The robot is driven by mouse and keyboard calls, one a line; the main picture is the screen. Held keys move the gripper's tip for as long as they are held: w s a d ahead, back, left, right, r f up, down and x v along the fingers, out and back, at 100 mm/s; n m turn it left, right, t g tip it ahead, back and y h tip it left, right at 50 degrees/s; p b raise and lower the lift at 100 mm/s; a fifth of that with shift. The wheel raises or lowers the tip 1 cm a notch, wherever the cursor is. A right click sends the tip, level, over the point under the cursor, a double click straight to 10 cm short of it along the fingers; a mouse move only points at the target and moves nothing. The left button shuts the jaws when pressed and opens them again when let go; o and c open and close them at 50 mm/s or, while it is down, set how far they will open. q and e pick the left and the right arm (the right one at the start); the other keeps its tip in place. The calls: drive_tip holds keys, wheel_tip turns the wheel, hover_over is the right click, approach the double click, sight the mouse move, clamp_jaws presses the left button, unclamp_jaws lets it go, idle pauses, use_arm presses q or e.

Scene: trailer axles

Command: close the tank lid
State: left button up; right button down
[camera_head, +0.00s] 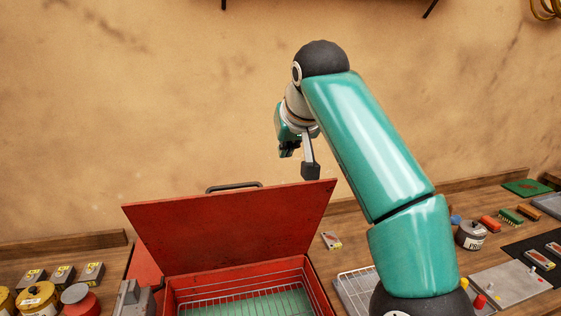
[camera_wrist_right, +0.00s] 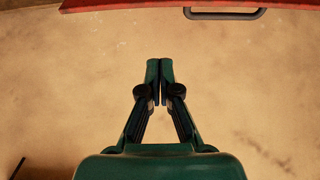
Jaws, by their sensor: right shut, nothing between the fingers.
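The red tank lid (camera_head: 230,232) stands open, tilted up behind the tank, in the head view. A dark handle (camera_head: 234,186) shows at its upper edge. The red tank (camera_head: 240,290) below it is open, with a wire basket (camera_head: 255,296) and a green surface inside. My right gripper (camera_head: 288,152) is above and behind the lid's upper edge, apart from it. In the right wrist view the two fingers (camera_wrist_right: 166,62) are together and empty, pointing toward the lid edge (camera_wrist_right: 130,5) and handle (camera_wrist_right: 225,14) at the top. My left gripper is not in view.
Small grey boxes (camera_head: 62,275) and yellow-lidded jars (camera_head: 38,296) stand left of the tank. A wire rack (camera_head: 357,290), a grey jar (camera_head: 471,235) and a grey plate (camera_head: 510,286) lie to the right. The tan wall (camera_head: 120,110) is behind.

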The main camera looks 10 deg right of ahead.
drive_tip(key=x, duration=0.8)
drive_tip(key=shift+d+f, duration=0.25)
drive_tip(key=shift+f, duration=0.25)
drive_tip(key=shift+s+f, duration=0.35)
drive_tip(key=shift+s, duration=0.2)
drive_tip(key=shift+s+f, duration=0.35)
drive_tip(key=shift+s, duration=0.25)
